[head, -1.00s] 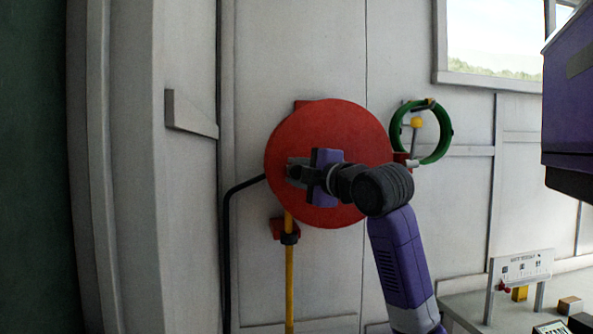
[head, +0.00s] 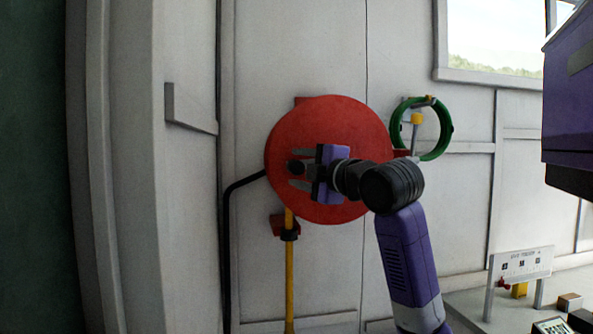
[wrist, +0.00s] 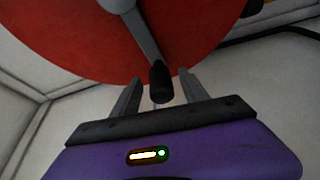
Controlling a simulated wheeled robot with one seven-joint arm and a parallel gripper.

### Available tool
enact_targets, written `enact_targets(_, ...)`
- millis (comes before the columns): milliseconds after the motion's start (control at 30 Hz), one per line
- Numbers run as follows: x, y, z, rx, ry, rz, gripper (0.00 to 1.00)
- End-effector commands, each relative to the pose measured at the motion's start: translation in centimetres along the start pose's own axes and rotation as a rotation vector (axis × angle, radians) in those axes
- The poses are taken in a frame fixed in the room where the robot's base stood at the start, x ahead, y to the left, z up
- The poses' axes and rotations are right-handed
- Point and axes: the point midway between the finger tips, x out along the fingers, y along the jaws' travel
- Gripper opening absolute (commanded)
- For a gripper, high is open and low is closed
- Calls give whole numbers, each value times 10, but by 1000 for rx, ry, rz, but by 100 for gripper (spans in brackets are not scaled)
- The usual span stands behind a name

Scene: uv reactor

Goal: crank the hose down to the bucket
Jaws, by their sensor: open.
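A large red reel disc (head: 345,120) is mounted on the wall. In the wrist view, its grey crank arm (wrist: 140,35) ends in a black handle (wrist: 161,82). My gripper (head: 298,169) is in front of the disc, its two fingers spread above and below the dark handle in the head view. The wrist view shows the handle between the fingers with gaps on both sides. A yellow vertical hose or pole (head: 289,285) runs down below the disc through a black collar. I cannot tell which line is the hose. No bucket is in view.
A black pipe or hose (head: 227,240) runs from the disc's left side down the wall. A green ring wheel (head: 445,135) is at right. A small sign (head: 522,263) and blocks stand on a bench at lower right.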

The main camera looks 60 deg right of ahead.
Motion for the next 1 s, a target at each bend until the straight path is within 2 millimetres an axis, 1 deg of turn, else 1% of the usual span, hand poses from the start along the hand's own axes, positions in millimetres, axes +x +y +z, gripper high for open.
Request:
enact_targets(33,-9,-2,0,-2,-1,4,52)
enact_targets(200,-37,-2,1,-1,-2,2,52)
enact_targets(300,-50,-2,0,-1,0,1,52)
enact_targets(400,-57,-1,0,0,-1,0,52)
enact_targets(533,-61,-1,0,0,-1,-1,52)
enact_targets(833,-60,-2,0,17,-4,3,52)
enact_targets(933,-56,-6,-2,100,-20,25,52)
enact_targets(1000,-51,-10,-3,206,-40,56,52)
